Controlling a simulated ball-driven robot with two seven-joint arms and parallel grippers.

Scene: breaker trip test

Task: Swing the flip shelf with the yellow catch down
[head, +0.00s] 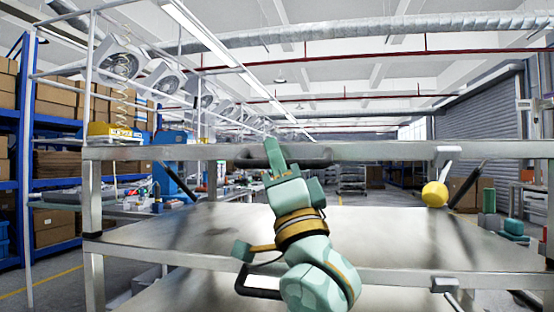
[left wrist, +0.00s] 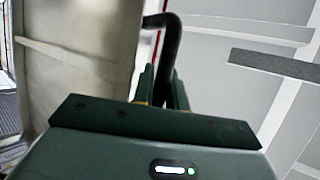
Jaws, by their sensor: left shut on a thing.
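The flip shelf (head: 400,151) shows nearly edge-on across the head view, level and at camera height. A yellow round catch (head: 435,194) hangs below its right part. A black bar handle (head: 305,162) is on its front edge. My left gripper (head: 274,150) reaches up from below to this handle and hides part of it. In the left wrist view the black handle (left wrist: 172,45) runs between the fingers, which are shut on it. The metal panel (left wrist: 80,70) beside it looks like the shelf. My right gripper is not in view.
A second metal shelf (head: 390,235) lies below, with its own black handle (head: 262,292) and a grey catch (head: 444,285). My left arm passes in front of it. A dark strut (head: 467,184) slants near the yellow catch. The lower shelf looks bare.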

